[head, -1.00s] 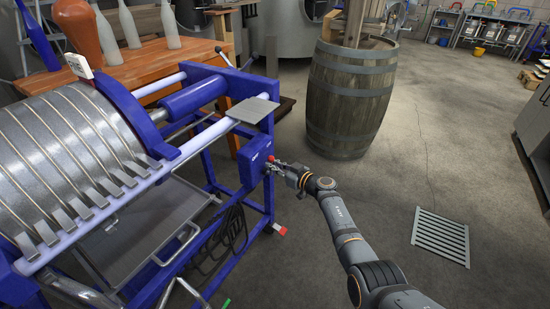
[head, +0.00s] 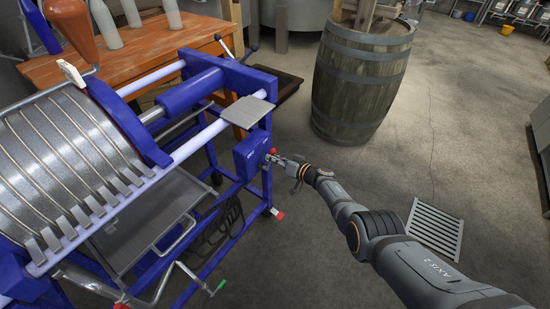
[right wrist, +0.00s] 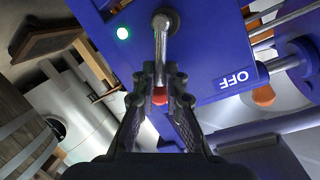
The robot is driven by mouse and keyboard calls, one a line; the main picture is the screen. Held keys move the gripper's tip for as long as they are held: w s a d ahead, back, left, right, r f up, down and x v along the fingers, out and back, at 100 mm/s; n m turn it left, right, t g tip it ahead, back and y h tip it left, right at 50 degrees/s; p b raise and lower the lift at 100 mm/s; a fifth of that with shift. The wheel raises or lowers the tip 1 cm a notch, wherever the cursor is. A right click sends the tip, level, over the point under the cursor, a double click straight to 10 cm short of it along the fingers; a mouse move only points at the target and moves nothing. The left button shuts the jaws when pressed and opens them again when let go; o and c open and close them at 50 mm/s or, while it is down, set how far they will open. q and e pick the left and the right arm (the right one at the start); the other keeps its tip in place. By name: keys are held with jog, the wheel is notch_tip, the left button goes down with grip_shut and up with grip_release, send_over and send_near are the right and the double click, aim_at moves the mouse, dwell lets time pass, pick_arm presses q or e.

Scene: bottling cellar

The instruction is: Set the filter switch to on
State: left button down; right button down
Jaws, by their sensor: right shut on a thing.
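The filter's switch box (head: 250,156) is a blue box on the end of the blue frame, in the middle of the head view. In the right wrist view the switch lever (right wrist: 162,50) is a metal rod with a red tip, running from a round pivot to between my fingers. White letters OFF (right wrist: 235,79) are on the blue face to the right of the lever. My right gripper (head: 277,160) is at the box, shut on the lever's red end (right wrist: 160,96). My left gripper is not in view.
The filter machine with its ribbed metal drum (head: 75,165) fills the left. A wooden table (head: 180,50) with bottles stands behind it. A wooden barrel (head: 360,85) stands behind my right arm. A floor grate (head: 435,230) lies at right, with open floor around it.

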jog(key=shift+w+d+r+m, duration=0.15)
jog(key=shift+w+r+m, duration=0.15)
jog(key=shift+w+r, duration=0.2)
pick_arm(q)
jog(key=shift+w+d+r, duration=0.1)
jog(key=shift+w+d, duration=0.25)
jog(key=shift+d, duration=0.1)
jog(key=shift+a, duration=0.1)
pick_arm(e)
jog(key=c, duration=1.5)
grip_release()
jog(key=shift+c, duration=0.2)
jog(key=shift+o, duration=0.7)
jog(key=shift+d+f, duration=0.1)
jog(key=shift+s+f, duration=0.1)
jog(key=v, duration=1.2)
